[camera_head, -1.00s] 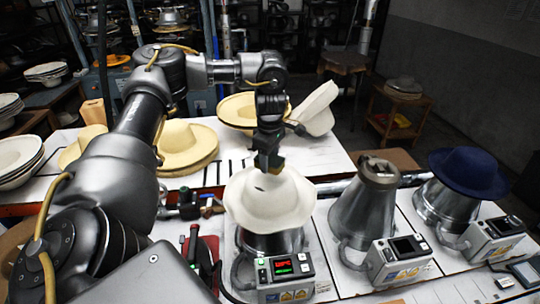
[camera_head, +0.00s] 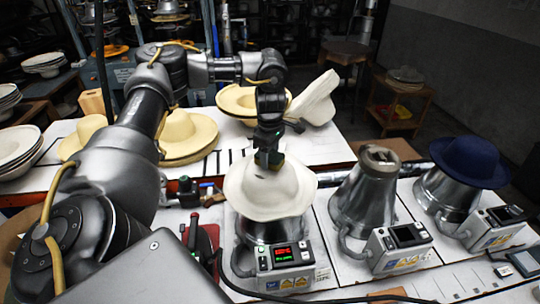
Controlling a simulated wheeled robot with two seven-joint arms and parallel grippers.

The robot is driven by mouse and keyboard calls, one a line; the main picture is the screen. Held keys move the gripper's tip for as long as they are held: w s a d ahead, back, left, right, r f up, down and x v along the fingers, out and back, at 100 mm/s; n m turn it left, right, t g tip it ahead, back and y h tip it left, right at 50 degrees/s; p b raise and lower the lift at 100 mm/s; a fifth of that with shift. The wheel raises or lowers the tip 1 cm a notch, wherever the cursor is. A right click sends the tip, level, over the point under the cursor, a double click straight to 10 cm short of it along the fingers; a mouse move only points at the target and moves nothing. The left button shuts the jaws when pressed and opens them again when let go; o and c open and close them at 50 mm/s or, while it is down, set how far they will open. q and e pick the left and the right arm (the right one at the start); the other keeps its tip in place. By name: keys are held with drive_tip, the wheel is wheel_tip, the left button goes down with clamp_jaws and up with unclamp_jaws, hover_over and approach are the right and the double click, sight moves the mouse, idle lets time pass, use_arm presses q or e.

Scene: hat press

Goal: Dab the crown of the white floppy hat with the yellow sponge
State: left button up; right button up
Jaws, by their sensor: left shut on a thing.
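The white floppy hat (camera_head: 270,195) sits on the left metal press, its brim drooping over the sides. My left gripper (camera_head: 269,160) points down over the hat's crown. It is shut on the yellow sponge (camera_head: 272,161), of which only a small part shows between the dark fingers. The sponge is at the top of the crown; I cannot tell whether it touches or hovers just above. My right gripper is not in view.
The bare middle press (camera_head: 366,195) and a press with a navy hat (camera_head: 469,162) stand to the right. Tan hats (camera_head: 186,137) lie on the white table behind. A red-handled tool (camera_head: 202,245) lies left of the left press. A cable crosses the front.

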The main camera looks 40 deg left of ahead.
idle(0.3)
use_arm(q)
drive_tip(key=shift+f, duration=0.55)
idle(0.4)
idle(1.5)
wheel_tip(320, 180, up, 2)
drive_tip(key=shift+r+p, duration=0.1)
drive_tip(key=shift+p, duration=0.6)
drive_tip(key=shift+r, duration=2.4)
drive_tip(key=shift+f, duration=0.1)
drive_tip(key=shift+f+b, duration=0.5)
drive_tip(key=shift+f, duration=0.65)
